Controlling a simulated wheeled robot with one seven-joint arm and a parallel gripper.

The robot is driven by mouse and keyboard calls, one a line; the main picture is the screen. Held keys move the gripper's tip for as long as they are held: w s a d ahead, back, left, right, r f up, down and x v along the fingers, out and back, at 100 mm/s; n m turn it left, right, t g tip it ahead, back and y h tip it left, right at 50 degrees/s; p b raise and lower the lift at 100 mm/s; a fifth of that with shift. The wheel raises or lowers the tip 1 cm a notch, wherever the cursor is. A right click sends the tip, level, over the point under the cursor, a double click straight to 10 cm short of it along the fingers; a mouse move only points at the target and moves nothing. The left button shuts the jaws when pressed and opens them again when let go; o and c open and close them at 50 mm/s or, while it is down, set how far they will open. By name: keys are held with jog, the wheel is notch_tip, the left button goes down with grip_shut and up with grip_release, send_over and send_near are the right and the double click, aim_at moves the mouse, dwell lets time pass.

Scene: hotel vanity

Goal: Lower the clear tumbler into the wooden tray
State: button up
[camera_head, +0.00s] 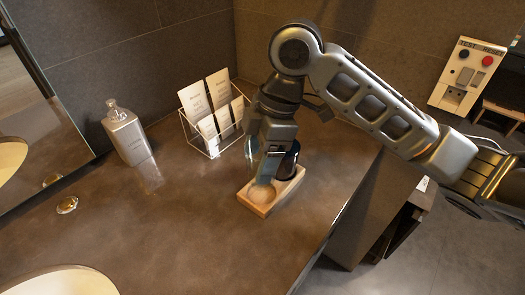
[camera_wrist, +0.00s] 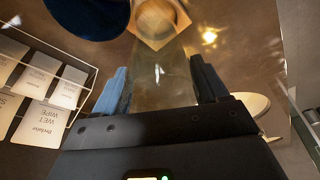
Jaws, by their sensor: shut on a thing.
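The clear tumbler (camera_wrist: 162,82) is between the two fingers of my gripper (camera_wrist: 160,88) in the wrist view. My gripper is shut on it. In the head view, my gripper (camera_head: 266,168) points down over the wooden tray (camera_head: 264,212), near the counter's right edge; the tumbler is hard to make out there. The tray has a pale round recess at its near end, and its rim also shows at the top of the wrist view (camera_wrist: 153,40). Whether the tumbler touches the tray cannot be told.
A dark cup (camera_head: 288,164) stands at the tray's far end, close beside my gripper. A white wire rack (camera_head: 214,140) with printed packets stands behind left. A soap bottle (camera_head: 126,132) stands farther left.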

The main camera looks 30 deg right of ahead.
jog(key=shift+f+b, duration=1.9)
jog(key=shift+f, duration=0.6)
jog(key=o, duration=1.3)
jog(key=v, duration=0.7)
jog(key=shift+d+r, duration=0.1)
jog(key=shift+r, duration=0.25)
jog(key=shift+s, duration=0.1)
